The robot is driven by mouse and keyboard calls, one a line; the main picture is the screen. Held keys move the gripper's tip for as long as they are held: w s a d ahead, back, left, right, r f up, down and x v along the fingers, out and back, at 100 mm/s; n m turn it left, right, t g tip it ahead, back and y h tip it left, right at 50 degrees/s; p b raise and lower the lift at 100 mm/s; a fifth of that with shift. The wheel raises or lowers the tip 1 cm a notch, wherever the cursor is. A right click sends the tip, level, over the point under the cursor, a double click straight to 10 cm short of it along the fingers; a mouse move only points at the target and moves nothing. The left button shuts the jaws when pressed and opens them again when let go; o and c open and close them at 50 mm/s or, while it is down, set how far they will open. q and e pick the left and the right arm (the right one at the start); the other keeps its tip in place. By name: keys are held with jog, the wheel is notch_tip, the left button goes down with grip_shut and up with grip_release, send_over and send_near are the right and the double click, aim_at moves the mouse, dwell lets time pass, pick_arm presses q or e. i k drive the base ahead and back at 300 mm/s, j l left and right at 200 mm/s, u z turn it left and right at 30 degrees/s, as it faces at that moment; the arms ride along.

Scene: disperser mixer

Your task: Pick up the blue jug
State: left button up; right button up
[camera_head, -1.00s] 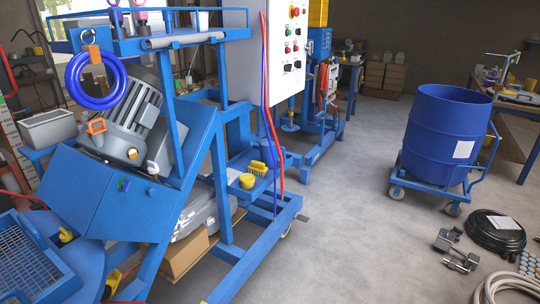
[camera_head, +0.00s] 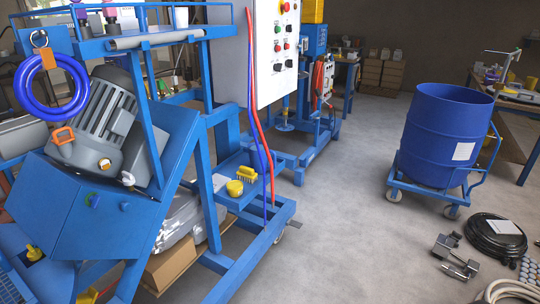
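I cannot make out a blue jug for certain in the head view. Several other blue things show: a large open blue drum (camera_head: 446,135) with a white label stands upright on a blue wheeled cart (camera_head: 420,196) at the right. A coiled blue hose (camera_head: 50,88) hangs at the upper left of the blue mixer frame (camera_head: 207,190). Neither of my grippers is in view.
The mixer frame with its grey motor (camera_head: 100,115) fills the left side. A control cabinet (camera_head: 277,55) stands at the top middle. A black cable coil (camera_head: 495,236), metal clamps (camera_head: 455,257) and a pale hose (camera_head: 512,291) lie on the floor at lower right. The central floor is clear.

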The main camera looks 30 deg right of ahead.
aim_at(255, 163)
jog(key=i+l, duration=0.2)
jog(key=l, duration=0.2)
jog(key=i+l, duration=0.15)
jog(key=l, duration=0.25)
jog(key=i+l+z, duration=0.1)
jog(key=l, duration=0.3)
jog(key=i+l, duration=0.5)
jog(key=l, duration=0.3)
